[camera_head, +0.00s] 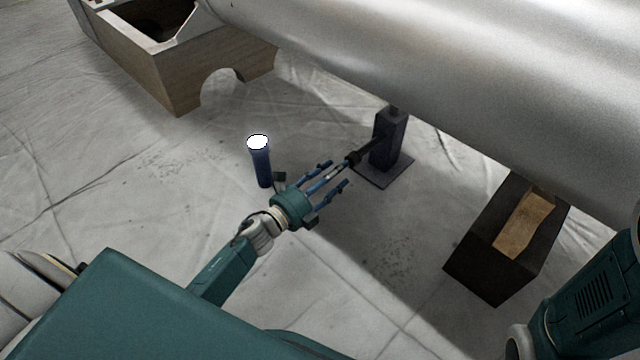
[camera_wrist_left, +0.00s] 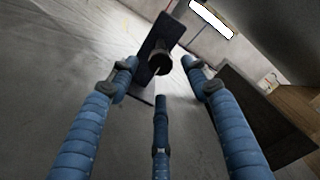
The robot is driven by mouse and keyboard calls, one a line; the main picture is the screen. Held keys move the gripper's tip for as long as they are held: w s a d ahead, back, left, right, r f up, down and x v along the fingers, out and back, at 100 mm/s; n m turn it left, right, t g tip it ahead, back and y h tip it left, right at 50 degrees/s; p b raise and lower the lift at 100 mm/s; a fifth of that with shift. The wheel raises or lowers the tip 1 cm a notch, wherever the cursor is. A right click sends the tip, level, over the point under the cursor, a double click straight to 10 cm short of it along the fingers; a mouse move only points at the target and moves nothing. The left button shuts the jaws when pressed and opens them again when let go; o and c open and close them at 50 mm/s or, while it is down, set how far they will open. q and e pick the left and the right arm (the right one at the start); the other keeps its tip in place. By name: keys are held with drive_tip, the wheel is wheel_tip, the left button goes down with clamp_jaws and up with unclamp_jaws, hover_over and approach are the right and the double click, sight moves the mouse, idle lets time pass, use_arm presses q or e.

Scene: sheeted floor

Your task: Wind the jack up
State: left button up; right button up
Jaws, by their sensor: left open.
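The jack (camera_head: 388,140) is a dark post on a flat square base plate, standing under a large silver cylinder (camera_head: 450,75). A short dark crank handle (camera_head: 354,158) sticks out of the jack toward my left gripper. In the left wrist view the jack (camera_wrist_left: 160,35) looks tilted and the round handle end (camera_wrist_left: 160,63) lies just beyond the fingertips. My left gripper (camera_head: 336,172) is open, its blue fingers pointing at the handle; whether any finger touches it I cannot tell. My right gripper is out of view; only part of my right arm shows at lower right.
A lit blue flashlight (camera_head: 261,165) stands upright left of my left gripper. A dark open box (camera_head: 490,262) with a wooden piece is at the right. A wooden cradle (camera_head: 160,75) stands at upper left. The sheeted floor between is mostly clear.

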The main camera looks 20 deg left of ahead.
use_arm(q)
drive_tip(key=v, duration=0.7)
drive_tip(key=shift+s, duration=0.15)
